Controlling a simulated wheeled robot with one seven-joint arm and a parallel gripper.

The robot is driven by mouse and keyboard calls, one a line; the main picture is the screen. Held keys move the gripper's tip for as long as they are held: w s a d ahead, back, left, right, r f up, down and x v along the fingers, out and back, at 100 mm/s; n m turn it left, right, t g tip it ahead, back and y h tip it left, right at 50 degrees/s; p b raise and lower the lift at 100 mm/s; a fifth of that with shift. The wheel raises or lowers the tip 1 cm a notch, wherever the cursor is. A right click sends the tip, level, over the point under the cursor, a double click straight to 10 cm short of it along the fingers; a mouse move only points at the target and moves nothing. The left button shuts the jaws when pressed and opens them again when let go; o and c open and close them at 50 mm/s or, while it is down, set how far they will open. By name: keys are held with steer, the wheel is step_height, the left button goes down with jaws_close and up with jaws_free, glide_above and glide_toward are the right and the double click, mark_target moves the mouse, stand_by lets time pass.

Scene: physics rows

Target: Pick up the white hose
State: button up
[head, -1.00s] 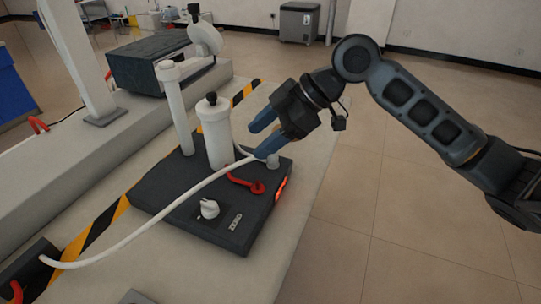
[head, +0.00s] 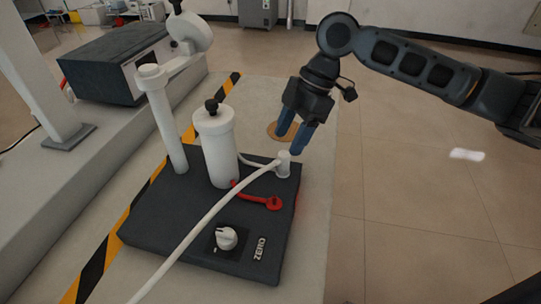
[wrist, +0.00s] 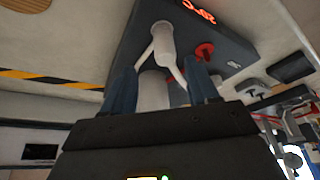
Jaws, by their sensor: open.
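The white hose (head: 208,217) runs from the bottom edge of the head view up across the black base unit (head: 185,225) to a small white fitting (head: 284,166) at its far right corner. In the wrist view a stretch of hose (wrist: 177,71) shows beside the fitting (wrist: 162,38). My gripper (head: 289,143) is open, its blue fingers pointing down, just above and behind the fitting in the head view. In the wrist view the fitting and hose appear between and beyond the fingers (wrist: 162,68). Nothing is held. The exact gap to the hose cannot be told.
A white cylinder (head: 215,150) with a black knob and a white post (head: 166,120) stand on the base unit. A red tube (head: 262,202) and a white dial (head: 227,238) are nearby. A round brown disc (head: 272,131) lies behind. Open floor is at right.

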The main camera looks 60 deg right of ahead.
mark_target(284, 154)
steer(key=x, duration=0.7)
steer(key=shift+s+a+f+p, duration=0.15)
steer(key=shift+s+a+p, duration=0.1)
steer(key=shift+p, duration=0.15)
steer(key=shift+c, duration=0.2)
steer(key=c, duration=1)
steer(key=shift+c, duration=0.2)
